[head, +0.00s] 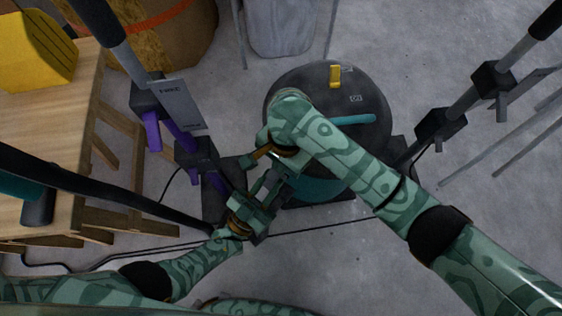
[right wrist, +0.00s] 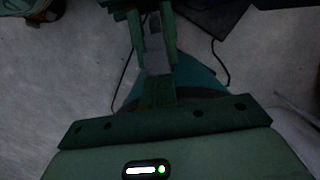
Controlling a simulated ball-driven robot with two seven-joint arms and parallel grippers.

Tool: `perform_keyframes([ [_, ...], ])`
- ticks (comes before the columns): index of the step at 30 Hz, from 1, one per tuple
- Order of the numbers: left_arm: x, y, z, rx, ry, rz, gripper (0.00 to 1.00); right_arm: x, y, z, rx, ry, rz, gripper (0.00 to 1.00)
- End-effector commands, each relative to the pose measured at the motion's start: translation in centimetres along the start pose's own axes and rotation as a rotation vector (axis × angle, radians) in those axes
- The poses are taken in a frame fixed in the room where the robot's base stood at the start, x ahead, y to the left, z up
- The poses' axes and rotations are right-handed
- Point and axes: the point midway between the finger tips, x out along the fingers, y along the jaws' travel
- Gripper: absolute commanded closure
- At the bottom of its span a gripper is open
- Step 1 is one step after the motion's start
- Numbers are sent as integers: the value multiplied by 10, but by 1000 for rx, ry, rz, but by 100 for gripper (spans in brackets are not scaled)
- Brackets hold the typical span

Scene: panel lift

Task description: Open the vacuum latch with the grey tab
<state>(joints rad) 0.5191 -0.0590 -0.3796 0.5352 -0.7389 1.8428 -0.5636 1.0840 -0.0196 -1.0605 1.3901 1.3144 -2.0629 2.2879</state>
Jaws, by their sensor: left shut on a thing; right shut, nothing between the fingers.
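The vacuum (head: 345,90) is a dark round drum with a teal bar and a yellow tab on its lid, standing on the floor at the centre of the head view. Its lower teal part (head: 318,190) also shows in the right wrist view (right wrist: 206,82). My left gripper (head: 270,184) is at its lower-left side, shut on a small grey piece (right wrist: 155,55) that looks like the grey tab. My right gripper (head: 262,156) is shut and empty, close beside the left one. My right arm hides part of the drum and most of the latch.
A wooden table (head: 40,130) with a yellow object (head: 38,48) stands at the left. Stands with purple clamps (head: 148,125) rise beside it; a similar dark stand (head: 440,122) is at the right. Black cables cross the floor. A grey bin (head: 280,25) stands behind.

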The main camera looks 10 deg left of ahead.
Motion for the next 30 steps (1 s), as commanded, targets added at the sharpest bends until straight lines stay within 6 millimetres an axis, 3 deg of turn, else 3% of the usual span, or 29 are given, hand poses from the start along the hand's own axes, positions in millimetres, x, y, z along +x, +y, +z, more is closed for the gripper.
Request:
perform_keyframes([
  [1, 0, 1, 1, 0, -1, 3, 100, 6, 1, 9, -3, -19, 3, 100],
  [7, 3, 1, 0, 0, 5, 3, 100, 7, 1, 11, -4, -26, 5, 100],
  [8, 3, 1, 0, 0, 6, 3, 68, 7, 1, 12, -4, -26, 5, 100],
  [9, 3, 2, 0, -1, 6, 3, 57, 7, 1, 11, -4, -25, 5, 100],
  [10, 3, 1, 0, -1, 6, 3, 55, 7, 1, 11, -4, -24, 5, 100],
  [20, 0, 1, 0, 0, 5, 3, 55, 5, 1, 8, -3, -17, 3, 100],
  [30, -28, 0, 1, -2, 2, 2, 55, 4, 1, 7, -2, -15, 3, 100],
])
